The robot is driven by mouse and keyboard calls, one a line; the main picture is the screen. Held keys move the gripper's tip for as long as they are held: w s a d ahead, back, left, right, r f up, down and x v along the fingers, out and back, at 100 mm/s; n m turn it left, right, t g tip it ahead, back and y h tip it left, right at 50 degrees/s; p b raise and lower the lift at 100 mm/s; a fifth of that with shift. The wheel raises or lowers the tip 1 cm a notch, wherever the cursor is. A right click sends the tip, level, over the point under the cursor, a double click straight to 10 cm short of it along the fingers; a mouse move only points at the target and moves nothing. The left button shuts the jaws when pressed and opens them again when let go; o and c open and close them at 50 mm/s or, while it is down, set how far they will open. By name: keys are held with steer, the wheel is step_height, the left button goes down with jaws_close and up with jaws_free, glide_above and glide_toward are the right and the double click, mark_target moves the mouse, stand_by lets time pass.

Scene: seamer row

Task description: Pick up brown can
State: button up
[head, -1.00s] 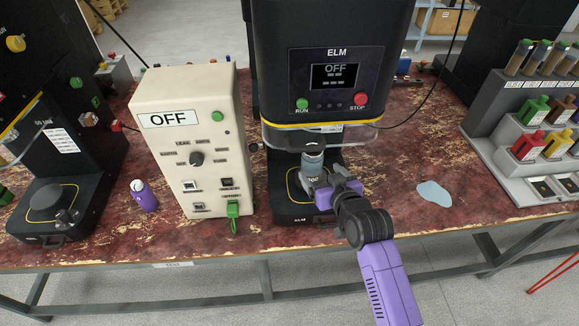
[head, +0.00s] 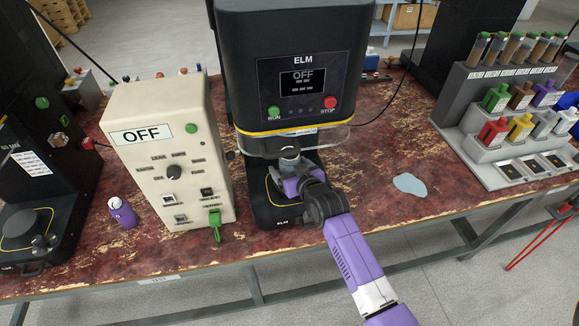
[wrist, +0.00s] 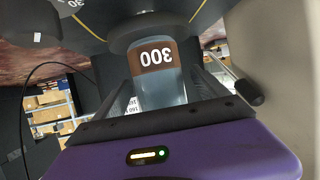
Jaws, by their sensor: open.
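The can (wrist: 155,75) has a brown band marked 300 above a grey-blue body in the wrist view. In the head view its grey upper part (head: 289,154) shows under the head of the black ELM machine (head: 300,50), upright on the machine's base (head: 268,208). My gripper (head: 290,172) reaches in from the front at the can. In the wrist view my gripper (wrist: 160,88) is open, with one dark finger on each side of the can. I cannot tell whether either finger touches it. The can's lower part is partly hidden by my gripper.
A beige control box (head: 168,155) reading OFF stands left of the machine. A purple bottle (head: 122,213) stands further left. A pale blue puddle-like patch (head: 410,184) lies to the right. A grey rack (head: 465,110) holds several coloured bottles and tubes. Table between them is mostly clear.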

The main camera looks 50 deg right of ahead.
steer(key=c, duration=1.6)
steer(key=shift+c, duration=1)
steer(key=shift+r, duration=0.1)
steer(key=shift+r, duration=0.1)
